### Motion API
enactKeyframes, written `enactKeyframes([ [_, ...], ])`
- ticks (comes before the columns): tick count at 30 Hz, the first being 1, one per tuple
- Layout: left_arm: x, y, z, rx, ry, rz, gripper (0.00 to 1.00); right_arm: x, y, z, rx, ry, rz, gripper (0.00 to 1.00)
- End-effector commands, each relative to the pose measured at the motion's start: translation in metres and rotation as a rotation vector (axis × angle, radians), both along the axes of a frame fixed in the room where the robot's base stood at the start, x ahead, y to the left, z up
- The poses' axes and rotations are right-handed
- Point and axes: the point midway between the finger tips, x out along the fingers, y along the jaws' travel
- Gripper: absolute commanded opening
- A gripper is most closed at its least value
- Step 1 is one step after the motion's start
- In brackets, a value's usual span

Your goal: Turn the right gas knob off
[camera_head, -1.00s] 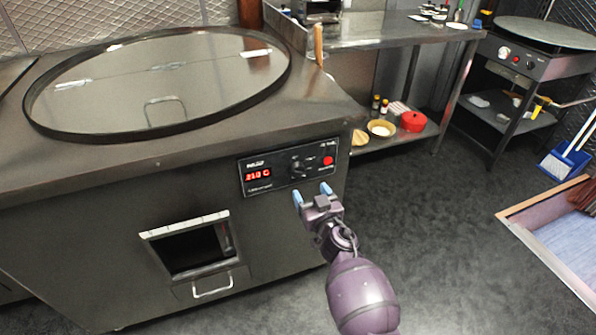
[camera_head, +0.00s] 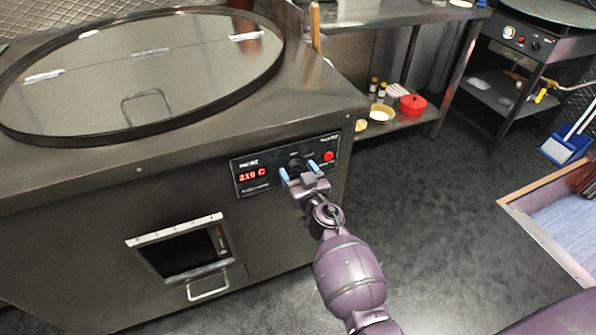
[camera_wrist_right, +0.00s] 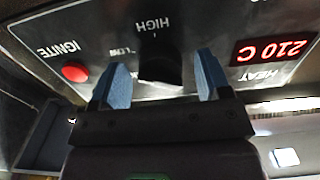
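A black gas knob (camera_head: 296,164) sits on the dark control panel (camera_head: 247,187) at the front of the steel tandoor. In the right wrist view the knob (camera_wrist_right: 160,64) stands between the two blue fingertips, with gaps on both sides. The labels HIGH and LOW, upside down there, are beside it. My right gripper (camera_head: 299,172) is open in front of the panel; in the wrist view its fingers (camera_wrist_right: 160,82) are spread around the knob. The gripper hides part of the knob. My left gripper is not in view.
A red ignite button (camera_head: 328,156) is right of the knob, and a red 210 C display (camera_head: 252,174) is left. The tandoor's hatch (camera_head: 181,248) with a handle is below. A steel table (camera_head: 395,22) stands behind.

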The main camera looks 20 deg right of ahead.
Motion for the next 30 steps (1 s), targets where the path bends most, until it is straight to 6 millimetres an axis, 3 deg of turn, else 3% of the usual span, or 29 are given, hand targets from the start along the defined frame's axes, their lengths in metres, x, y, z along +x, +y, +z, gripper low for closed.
enactKeyframes([
  [2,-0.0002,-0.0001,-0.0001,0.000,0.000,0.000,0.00,0.0000,0.0000,0.0000,0.000,0.000,0.000,0.60],
  [9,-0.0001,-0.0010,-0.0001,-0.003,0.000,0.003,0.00,-0.0001,0.0000,-0.0002,0.000,0.000,0.000,0.23],
  [20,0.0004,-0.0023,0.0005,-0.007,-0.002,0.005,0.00,0.0000,-0.0002,0.0000,-0.059,-0.002,0.002,0.22],
  [30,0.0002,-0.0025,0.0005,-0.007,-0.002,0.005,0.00,0.0000,-0.0014,-0.0003,-0.309,-0.010,0.000,0.22],
])
